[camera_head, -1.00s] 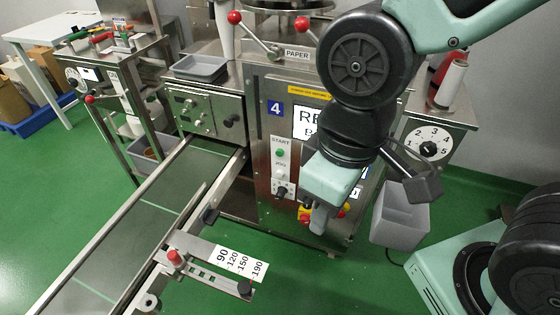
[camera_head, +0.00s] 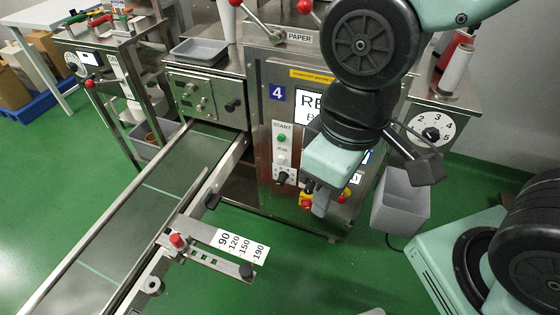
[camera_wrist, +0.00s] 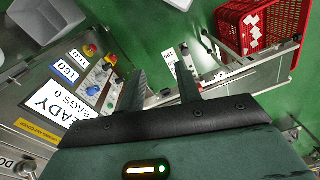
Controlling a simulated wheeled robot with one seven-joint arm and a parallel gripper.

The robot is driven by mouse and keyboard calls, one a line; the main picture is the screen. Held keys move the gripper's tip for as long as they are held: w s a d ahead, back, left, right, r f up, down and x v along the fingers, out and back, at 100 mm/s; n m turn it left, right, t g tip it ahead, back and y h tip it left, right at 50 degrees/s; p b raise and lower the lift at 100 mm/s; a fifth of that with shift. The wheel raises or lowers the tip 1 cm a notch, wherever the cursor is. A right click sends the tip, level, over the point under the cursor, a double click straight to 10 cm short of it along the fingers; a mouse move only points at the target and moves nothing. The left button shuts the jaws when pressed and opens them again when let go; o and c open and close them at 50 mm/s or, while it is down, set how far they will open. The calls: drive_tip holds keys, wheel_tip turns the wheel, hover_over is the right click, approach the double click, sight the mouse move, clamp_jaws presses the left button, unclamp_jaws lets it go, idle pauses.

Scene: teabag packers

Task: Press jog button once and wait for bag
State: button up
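The machine front carries a narrow control strip (camera_head: 283,150) with a green START button (camera_head: 281,138), a JOG label (camera_head: 282,149) with a pale button by it, and a black knob (camera_head: 281,178) below. My gripper (camera_head: 318,205) hangs to the right of the strip, apart from it. In the wrist view its two fingers (camera_wrist: 163,88) are spread with nothing between them. The control strip (camera_wrist: 98,83) lies left of the fingers there. The screen (camera_wrist: 56,100) reads "READY BAGS 0". No bag is visible on the conveyor belt (camera_head: 150,195).
A guide arm with a number scale (camera_head: 240,243) juts out from the conveyor. Red-and-yellow switches (camera_head: 306,199) sit behind my gripper. A grey bin (camera_head: 400,205) stands right of the machine. A red crate (camera_wrist: 265,25) shows in the wrist view. Green floor in front is clear.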

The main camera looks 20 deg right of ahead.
clamp_jaws()
idle(1.5)
